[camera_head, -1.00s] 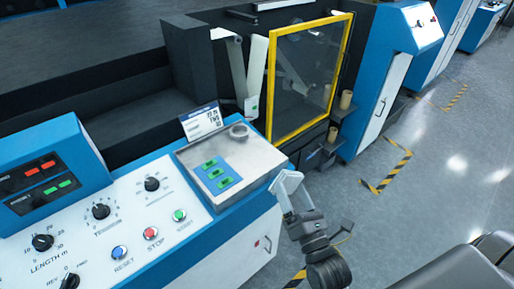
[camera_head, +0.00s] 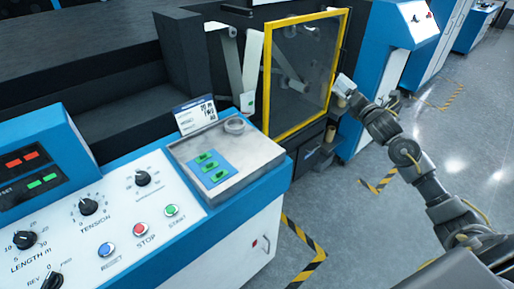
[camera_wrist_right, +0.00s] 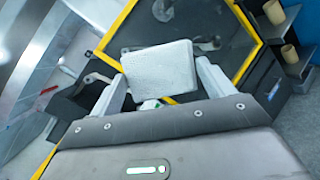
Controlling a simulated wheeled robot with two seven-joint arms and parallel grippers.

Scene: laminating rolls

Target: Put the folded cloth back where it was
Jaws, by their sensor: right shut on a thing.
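My right gripper (camera_head: 344,86) is raised beside the right edge of the yellow-framed door in the head view. In the right wrist view my right gripper (camera_wrist_right: 162,80) is shut on the folded cloth (camera_wrist_right: 158,67), a pale grey-white, roughly square pad between its two light fingers. The cloth is held clear of any surface I can see, with the door panel behind it. In the head view the cloth cannot be told apart from the pale gripper tip. My left gripper is not in view.
The yellow-framed door (camera_head: 267,85) stands close by the right gripper. Brown rolls (camera_wrist_right: 289,55) sit on small shelves at its right. Floor at right is open.

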